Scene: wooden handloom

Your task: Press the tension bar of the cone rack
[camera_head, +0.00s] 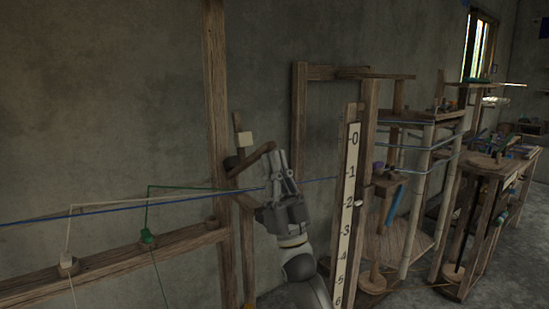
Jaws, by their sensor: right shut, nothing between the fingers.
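My right gripper (277,156) is shut and empty, pointing up. Its fingertips are beside a short dark wooden bar (250,158) that slants out from the rack's upright post (217,120). This looks like the tension bar, but I cannot tell for sure, nor whether the fingers touch it. A blue thread (100,211) passes behind or beside the fingers. My left gripper is not in view.
A numbered scale board (348,195) stands close to the right of my right gripper. Wooden frames with shelves (422,118) and blue strands fill the right side. A plain wall (100,100) lies behind the rack.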

